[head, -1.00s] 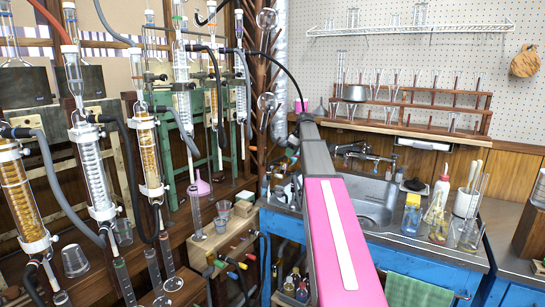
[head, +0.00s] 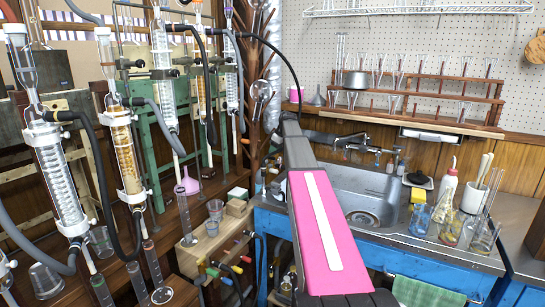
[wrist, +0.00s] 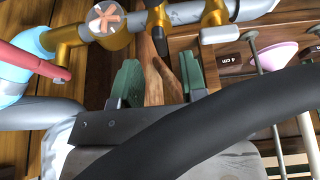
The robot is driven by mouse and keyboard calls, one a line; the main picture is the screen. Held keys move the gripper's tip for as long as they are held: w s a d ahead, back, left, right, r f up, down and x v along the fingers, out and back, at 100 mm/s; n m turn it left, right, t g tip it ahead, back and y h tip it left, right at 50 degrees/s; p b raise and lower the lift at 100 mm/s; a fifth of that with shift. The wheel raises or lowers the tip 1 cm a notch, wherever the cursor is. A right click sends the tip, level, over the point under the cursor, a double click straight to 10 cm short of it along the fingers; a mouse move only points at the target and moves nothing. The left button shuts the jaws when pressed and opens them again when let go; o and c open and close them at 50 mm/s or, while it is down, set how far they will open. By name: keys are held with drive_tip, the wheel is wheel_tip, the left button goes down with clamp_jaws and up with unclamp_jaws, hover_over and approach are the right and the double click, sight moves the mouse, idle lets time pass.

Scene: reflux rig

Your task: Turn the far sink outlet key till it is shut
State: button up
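In the wrist view a grey pipe with brass valves (wrist: 185,19) crosses the top. I cannot tell which is the far sink outlet key. My gripper (wrist: 160,84) is open, its two green fingers apart. The nearer black key lies just beyond the gap between the fingers; I see no clear contact. In the head view the sink (head: 381,187) has taps (head: 362,146) behind it; my arm hides my gripper there.
A thick black hose (wrist: 220,120) crosses close in front of the wrist camera. A pink funnel (wrist: 277,55) is at its right. In the head view glass condensers (head: 60,175) crowd the left. Bottles and a white pot (head: 473,197) stand right of the sink.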

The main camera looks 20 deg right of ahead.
sight(271, 157)
drive_tip(key=shift+x, duration=1.85)
clamp_jaws()
drive_tip(key=m+h, duration=0.1)
drive_tip(key=m, duration=0.1)
drive_tip(key=shift+s+a+m+t, duration=0.1)
drive_tip(key=shift+s+m+t, duration=0.05)
drive_tip(key=shift+m+t, duration=0.2)
drive_tip(key=m, duration=0.2)
drive_tip(key=m+h, duration=0.1)
drive_tip(key=m, duration=0.1)
drive_tip(key=shift+a+m+t+h, duration=0.1)
drive_tip(key=shift+m+t+h, duration=0.15)
drive_tip(key=shift+h, duration=0.05)
drive_tip(key=m+h, duration=0.1)
drive_tip(key=m, duration=0.3)
drive_tip(key=shift+a+m+h, duration=0.1)
drive_tip(key=shift+m+h, duration=0.2)
drive_tip(key=shift+h, duration=0.1)
drive_tip(key=shift+m+h, duration=0.5)
drive_tip(key=shift+m, duration=1.2)
drive_tip(key=shift+a, duration=0.1)
